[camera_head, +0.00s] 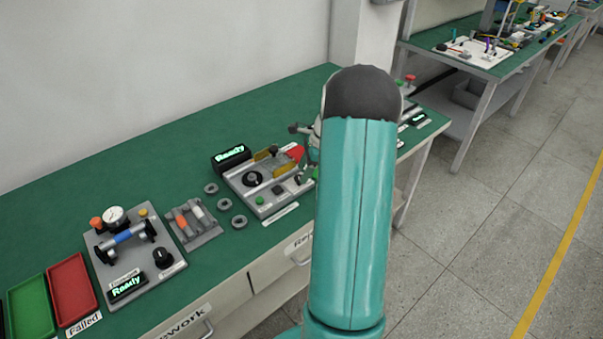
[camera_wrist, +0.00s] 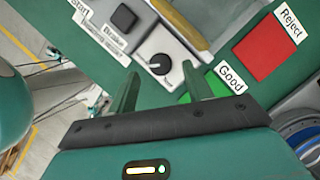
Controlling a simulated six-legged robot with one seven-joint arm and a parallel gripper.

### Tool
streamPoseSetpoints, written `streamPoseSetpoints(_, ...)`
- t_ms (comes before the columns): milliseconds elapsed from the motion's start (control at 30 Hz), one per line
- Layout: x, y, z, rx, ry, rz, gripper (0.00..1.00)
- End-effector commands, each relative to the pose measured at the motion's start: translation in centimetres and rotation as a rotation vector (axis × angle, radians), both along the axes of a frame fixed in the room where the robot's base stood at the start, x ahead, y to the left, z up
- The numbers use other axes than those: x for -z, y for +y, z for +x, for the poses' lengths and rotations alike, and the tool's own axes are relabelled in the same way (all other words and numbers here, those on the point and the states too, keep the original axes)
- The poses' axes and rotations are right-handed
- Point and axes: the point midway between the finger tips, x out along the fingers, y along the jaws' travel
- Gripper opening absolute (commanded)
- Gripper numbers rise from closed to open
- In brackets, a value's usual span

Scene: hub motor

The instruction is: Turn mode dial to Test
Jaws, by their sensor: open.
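The mode dial appears to be the round black knob (camera_wrist: 158,64) with a white pointer line, on a grey panel (camera_wrist: 182,53) in the wrist view. Its pointer aims toward the left of that picture; no position lettering beside it is readable. My gripper (camera_wrist: 160,70) is open, with its two green fingers on either side of the dial's near edge. I cannot tell whether they touch it. A black square switch (camera_wrist: 124,17) labelled Brake sits beside the dial. In the head view the motor station (camera_head: 240,188) shows a Ready display (camera_head: 231,157); my arm partly covers that area.
A red Reject area (camera_wrist: 267,48) and a green Good area (camera_wrist: 225,80) lie close to the dial. Several grey rings (camera_head: 224,204) lie left of the station. A second fixture (camera_head: 128,253) and a red tray (camera_head: 72,289) stand further left on the green bench.

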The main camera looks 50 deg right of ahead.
Motion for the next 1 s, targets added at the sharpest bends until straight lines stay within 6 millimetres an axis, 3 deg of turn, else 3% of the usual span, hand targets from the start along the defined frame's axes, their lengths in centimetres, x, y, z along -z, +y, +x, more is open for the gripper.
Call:
streamPoseSetpoints(200, 1.9, 0.6, 0.7, -0.001, 0.0, 0.0, 0.5)
streamPoseSetpoints(467, 2.0, 0.6, 0.8, -0.001, -0.001, -0.001, 0.5)
streamPoseSetpoints(700, 2.0, 0.6, 0.8, -0.001, -0.001, -0.001, 0.07)
streamPoseSetpoints(1000, 2.0, 0.6, 0.8, -0.022, 0.0, 0.0, 0.06)
